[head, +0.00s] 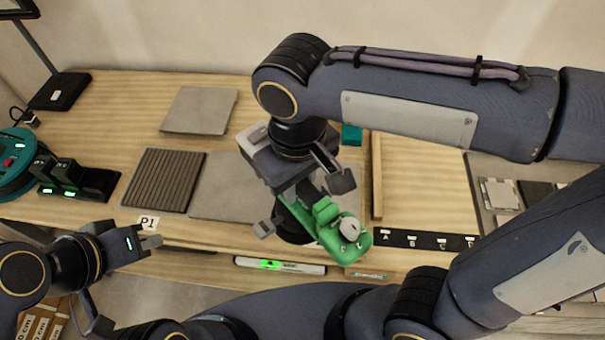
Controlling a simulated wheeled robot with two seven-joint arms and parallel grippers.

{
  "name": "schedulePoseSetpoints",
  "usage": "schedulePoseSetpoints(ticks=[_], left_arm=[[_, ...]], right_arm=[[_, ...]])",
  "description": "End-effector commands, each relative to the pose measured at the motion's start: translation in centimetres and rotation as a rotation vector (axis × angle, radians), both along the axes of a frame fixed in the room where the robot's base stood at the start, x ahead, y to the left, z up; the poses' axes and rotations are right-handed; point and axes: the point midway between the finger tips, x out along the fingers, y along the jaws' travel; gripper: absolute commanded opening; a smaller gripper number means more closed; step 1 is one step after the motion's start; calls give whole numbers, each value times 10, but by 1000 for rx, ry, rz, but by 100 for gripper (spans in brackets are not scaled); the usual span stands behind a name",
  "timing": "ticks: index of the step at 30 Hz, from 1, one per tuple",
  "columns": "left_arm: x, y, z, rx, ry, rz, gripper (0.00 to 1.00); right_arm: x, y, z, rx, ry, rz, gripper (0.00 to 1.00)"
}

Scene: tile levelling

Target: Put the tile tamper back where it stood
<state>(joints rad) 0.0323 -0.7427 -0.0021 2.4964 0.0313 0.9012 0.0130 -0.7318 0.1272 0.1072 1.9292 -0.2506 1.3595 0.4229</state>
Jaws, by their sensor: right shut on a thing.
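The tile tamper (325,212) is green with a grey round knob and a dark part at its lower left. My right gripper (301,200) is shut on it and holds it over the front middle of the workbench, near the edge. The gripper hides part of the tool, and I cannot tell whether its underside touches anything. My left gripper (151,242) is at the front left by the bench edge, apart from the tamper. Nothing shows in it, and its jaw gap is not clear.
The wooden bench (110,105) carries a pale tile (200,110), a ribbed dark tile (163,180) and a grey tile (222,190). A black strip (424,240) has letter labels. A white bar with a green display (280,265) is at the front edge. A teal reel (12,180) stands left.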

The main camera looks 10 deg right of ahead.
Motion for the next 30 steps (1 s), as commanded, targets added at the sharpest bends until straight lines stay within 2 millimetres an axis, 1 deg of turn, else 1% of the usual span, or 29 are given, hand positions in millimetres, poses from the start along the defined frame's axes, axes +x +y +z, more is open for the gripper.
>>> schedulePoseSetpoints(ticks=[1,3,30], left_arm=[[0,0,4,0,0,0,0],[0,0,7,0,0,0,0],[0,0,51,0,0,0,0]], right_arm=[[0,1,6,3,-3,1,0],[-1,1,10,3,-3,0,0],[0,1,56,4,-3,0,0]])
